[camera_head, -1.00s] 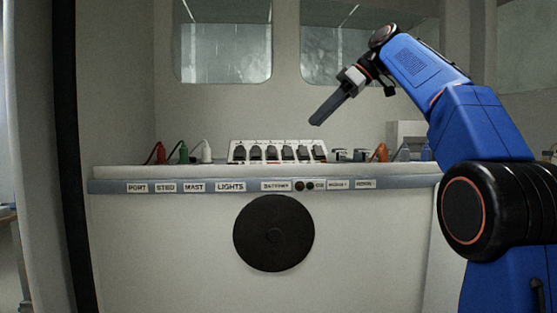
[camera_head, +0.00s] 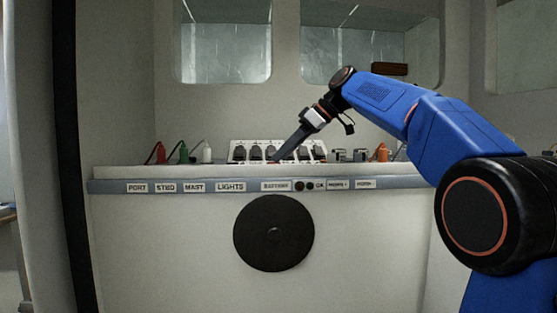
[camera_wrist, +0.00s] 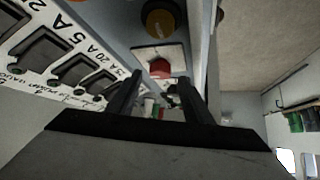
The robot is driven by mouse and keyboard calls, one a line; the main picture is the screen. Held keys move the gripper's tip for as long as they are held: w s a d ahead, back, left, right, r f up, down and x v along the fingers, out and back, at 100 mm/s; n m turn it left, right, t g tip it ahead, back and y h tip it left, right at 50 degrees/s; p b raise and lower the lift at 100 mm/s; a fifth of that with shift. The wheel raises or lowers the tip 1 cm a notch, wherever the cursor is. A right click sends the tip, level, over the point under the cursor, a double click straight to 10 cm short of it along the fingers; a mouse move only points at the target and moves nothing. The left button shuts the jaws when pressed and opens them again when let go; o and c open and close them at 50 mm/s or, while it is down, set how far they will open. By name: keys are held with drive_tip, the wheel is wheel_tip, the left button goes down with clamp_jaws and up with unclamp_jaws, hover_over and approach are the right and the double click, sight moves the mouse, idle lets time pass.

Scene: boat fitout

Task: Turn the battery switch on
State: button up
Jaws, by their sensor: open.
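My gripper (camera_head: 278,157) is open and points down at the right part of a white breaker panel (camera_head: 238,150) on the counter. In the wrist view its two dark fingers (camera_wrist: 158,88) stand apart, with a red knob (camera_wrist: 160,68) on a pale square plate showing between and beyond the tips. I cannot tell whether a finger touches it. A yellow-orange round knob (camera_wrist: 158,18) lies past the red one. No label for the battery switch is readable in the wrist view; a label that seems to read BATTERY (camera_head: 275,186) is on the counter edge.
Black rocker switches (camera_wrist: 82,70) line the panel beside the fingers. Red (camera_head: 160,153), green (camera_head: 183,153) and white (camera_head: 207,153) cabled plugs stand at left, an orange one (camera_head: 382,153) at right. A black disc (camera_head: 273,233) is on the counter front.

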drive_tip(key=shift+x, duration=1.45)
drive_tip(key=c, duration=1.1)
drive_tip(key=shift+o, duration=0.2)
